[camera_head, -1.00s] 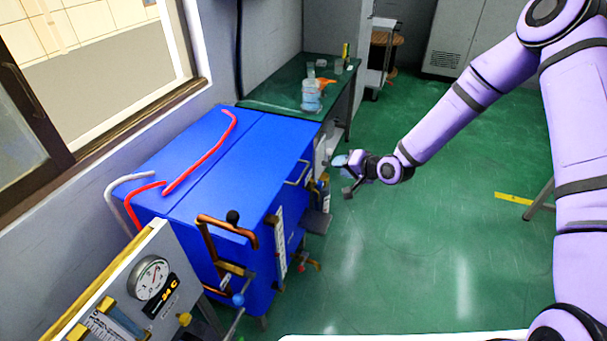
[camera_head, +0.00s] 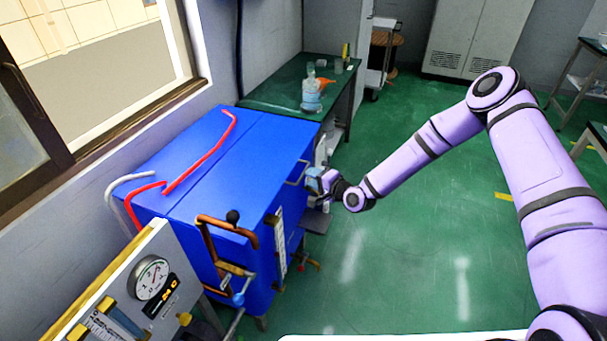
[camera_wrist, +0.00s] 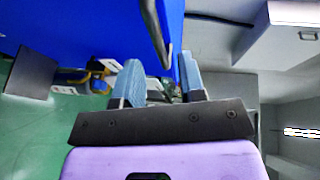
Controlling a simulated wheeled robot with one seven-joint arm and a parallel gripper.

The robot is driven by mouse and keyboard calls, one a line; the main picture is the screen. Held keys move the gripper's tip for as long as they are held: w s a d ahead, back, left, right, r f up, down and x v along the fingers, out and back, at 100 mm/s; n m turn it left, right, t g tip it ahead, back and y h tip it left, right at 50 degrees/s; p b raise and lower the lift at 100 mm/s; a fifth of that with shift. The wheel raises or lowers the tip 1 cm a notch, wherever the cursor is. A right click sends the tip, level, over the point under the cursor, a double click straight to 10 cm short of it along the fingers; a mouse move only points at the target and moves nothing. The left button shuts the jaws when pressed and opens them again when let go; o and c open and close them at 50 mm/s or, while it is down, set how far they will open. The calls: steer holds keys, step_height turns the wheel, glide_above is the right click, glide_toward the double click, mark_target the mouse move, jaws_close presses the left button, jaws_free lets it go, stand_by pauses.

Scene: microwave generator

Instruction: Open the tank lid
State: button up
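The blue tank (camera_head: 225,175) stands at left centre in the head view, with its lid (camera_head: 245,150) flat on top. A grey bar handle (camera_head: 297,173) sticks out from its right-hand side near the top edge. In the wrist view the handle (camera_wrist: 154,30) runs down the blue face, with its lower end ahead of the gap between my fingers. My gripper (camera_head: 318,181) is just right of the handle. In the wrist view my gripper (camera_wrist: 160,78) is open, with two blue-grey fingers apart and nothing visibly held. I cannot tell whether a finger touches the handle.
Red pipes (camera_head: 200,158) lie over the tank top. Copper pipework (camera_head: 226,227) and a gauge panel (camera_head: 150,278) stand at the front left. A green table (camera_head: 275,95) with glassware is behind the tank. The green floor (camera_head: 400,240) to the right is clear.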

mark_target(303, 174)
steer(key=shift+x, duration=2.4)
jaws_close()
